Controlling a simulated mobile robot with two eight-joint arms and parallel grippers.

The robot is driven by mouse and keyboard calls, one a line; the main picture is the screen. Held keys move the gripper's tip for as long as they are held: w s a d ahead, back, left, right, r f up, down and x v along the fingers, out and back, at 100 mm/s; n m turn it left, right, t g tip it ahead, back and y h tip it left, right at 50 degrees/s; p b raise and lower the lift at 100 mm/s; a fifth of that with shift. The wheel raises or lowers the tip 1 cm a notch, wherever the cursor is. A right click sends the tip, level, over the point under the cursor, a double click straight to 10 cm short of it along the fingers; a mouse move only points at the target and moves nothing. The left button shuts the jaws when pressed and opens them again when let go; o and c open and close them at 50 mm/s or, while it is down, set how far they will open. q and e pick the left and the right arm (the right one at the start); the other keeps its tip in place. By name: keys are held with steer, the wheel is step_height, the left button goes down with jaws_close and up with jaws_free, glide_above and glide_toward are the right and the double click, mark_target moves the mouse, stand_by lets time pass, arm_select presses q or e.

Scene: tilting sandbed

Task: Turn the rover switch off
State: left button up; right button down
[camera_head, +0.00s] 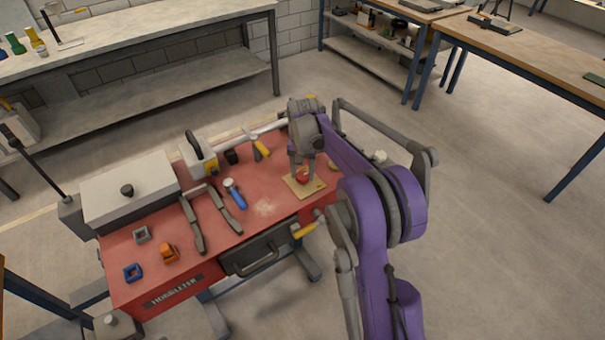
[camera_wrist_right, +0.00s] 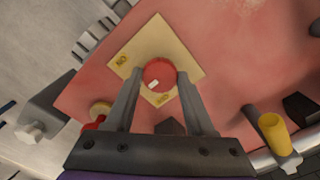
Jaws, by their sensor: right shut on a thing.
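The rover switch is a round red knob (camera_wrist_right: 158,72) on a square tan plate (camera_wrist_right: 190,55). It also shows in the head view as a red knob (camera_head: 303,177) near the right end of the red cart top. A white mark on the knob lies at its lower-left side in the wrist view. My right gripper (camera_wrist_right: 161,75) is shut on the knob, one finger on each side. My left gripper is out of view.
The red cart top (camera_head: 210,262) holds a blue-handled tool (camera_head: 235,193), a yellow-handled tool (camera_head: 262,148), grey bars, an orange block (camera_head: 169,253) and a blue block (camera_head: 132,273). A grey box (camera_head: 130,190) stands at the left. Workbenches stand behind; the floor at right is clear.

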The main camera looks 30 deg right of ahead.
mark_target(303, 175)
steer(key=n, duration=0.4)
steer(key=shift+n+b, duration=0.3)
steer(key=shift+b, duration=0.1)
steer(key=shift+n+b, duration=0.3)
steer(key=shift+n, duration=2)
steer(key=shift+c, duration=1.3)
jaws_free()
step_height(303, 175, up, 11)
steer(key=shift+p, duration=0.3)
steer(key=shift+f, duration=0.1)
